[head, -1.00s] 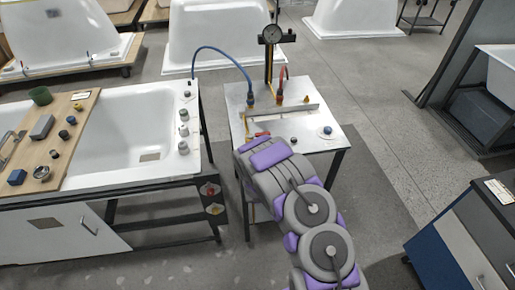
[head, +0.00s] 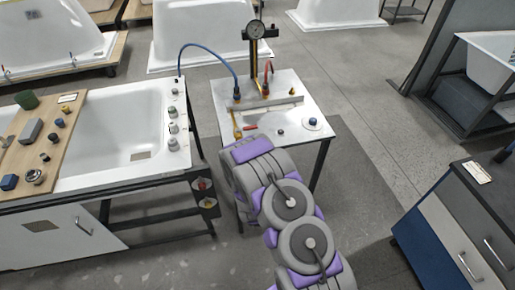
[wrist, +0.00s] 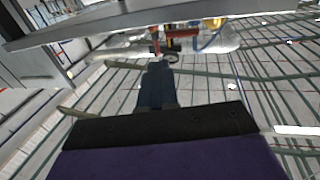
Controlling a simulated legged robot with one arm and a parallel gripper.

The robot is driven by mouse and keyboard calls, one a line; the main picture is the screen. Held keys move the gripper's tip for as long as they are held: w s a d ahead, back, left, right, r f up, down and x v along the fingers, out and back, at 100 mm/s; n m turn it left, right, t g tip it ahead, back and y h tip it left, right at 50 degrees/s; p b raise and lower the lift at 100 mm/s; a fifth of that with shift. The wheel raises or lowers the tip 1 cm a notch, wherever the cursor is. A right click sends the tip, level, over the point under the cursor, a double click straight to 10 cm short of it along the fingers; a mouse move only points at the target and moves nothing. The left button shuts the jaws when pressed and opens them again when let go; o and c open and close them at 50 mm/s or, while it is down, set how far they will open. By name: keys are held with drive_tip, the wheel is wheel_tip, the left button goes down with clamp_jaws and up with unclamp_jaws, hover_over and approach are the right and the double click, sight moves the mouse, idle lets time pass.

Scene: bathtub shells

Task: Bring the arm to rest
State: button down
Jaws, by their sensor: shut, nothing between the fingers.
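My arm, grey with purple pads, rises from the bottom of the head view and ends at the near edge of the white-topped test table (head: 290,132). My gripper is hidden behind the arm's own links in the head view. In the wrist view my gripper (wrist: 157,68) shows as dark fingers close together, shut and empty. A purple and black part of my wrist fills the bottom of that view.
The table carries a gauge (head: 256,30) on a post, a blue hose (head: 212,48) and a red hose (head: 268,72). A bathtub (head: 125,125) with a wooden board (head: 40,140) stands left. A drawer cabinet (head: 465,220) stands right. Grey floor (head: 350,215) lies between.

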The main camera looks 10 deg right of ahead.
drive_tip(key=shift+v, duration=0.8)
drive_tip(key=s+a+r+g+y, duration=0.35)
drive_tip(key=s+r+g, duration=0.6)
drive_tip(key=r, duration=0.35)
drive_tip(key=s+r+n+g, duration=0.1)
drive_tip(key=s+r+g, duration=0.2)
drive_tip(key=s, duration=0.8)
drive_tip(key=s+r+g, duration=0.3)
drive_tip(key=s+r, duration=0.3)
drive_tip(key=s, duration=0.6)
drive_tip(key=s+r+n+g, duration=0.1)
drive_tip(key=s+r+g, duration=0.3)
drive_tip(key=s, duration=0.8)
drive_tip(key=shift+a+r+n, duration=0.2)
drive_tip(key=shift+r+n, duration=0.1)
drive_tip(key=shift+r, duration=0.1)
